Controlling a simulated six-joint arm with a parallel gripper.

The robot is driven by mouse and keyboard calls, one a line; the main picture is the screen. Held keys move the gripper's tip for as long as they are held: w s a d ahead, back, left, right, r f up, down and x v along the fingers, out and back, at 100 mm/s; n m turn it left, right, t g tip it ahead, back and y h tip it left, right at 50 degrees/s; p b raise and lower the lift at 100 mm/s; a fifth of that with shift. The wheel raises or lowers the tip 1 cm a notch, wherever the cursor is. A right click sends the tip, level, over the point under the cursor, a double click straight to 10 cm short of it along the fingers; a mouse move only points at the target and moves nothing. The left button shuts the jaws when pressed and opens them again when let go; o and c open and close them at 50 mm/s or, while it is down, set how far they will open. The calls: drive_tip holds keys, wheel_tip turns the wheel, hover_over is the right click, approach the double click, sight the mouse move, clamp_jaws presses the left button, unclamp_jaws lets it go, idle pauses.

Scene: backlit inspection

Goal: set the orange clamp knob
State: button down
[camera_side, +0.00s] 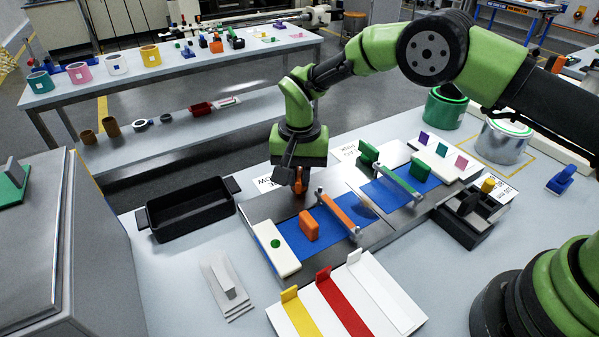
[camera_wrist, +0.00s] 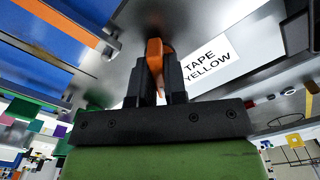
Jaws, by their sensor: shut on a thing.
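The orange clamp knob (camera_side: 299,187) is at the back edge of the grey metal plate (camera_side: 262,207), under my gripper (camera_side: 297,178). In the wrist view the knob (camera_wrist: 155,55) is between the two dark fingers of my gripper (camera_wrist: 158,75), which are shut on it. The knob's lower part and its mounting are partly hidden by the fingers. An orange clamp bar (camera_side: 338,214) crosses the blue strip (camera_side: 290,232) to the right of the knob. A separate orange block (camera_side: 309,226) stands on the blue strip, apart from my gripper.
A "TAPE YELLOW" label (camera_wrist: 208,62) lies beside the knob. A green knob (camera_side: 369,152) and green bar (camera_side: 398,181) are farther right. A black tray (camera_side: 188,211) is left; yellow, red and white strips (camera_side: 345,305) lie in front. Open table separates tray and plate.

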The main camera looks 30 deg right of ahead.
sight(299, 173)
drive_tip(key=n, duration=0.7)
idle(0.7)
drive_tip(key=c, duration=1.2)
unclamp_jaws()
drive_tip(key=shift+o, duration=0.2)
drive_tip(key=shift+r, duration=0.1)
wheel_tip(299, 173, up, 10)
drive_tip(key=shift+f, duration=0.1)
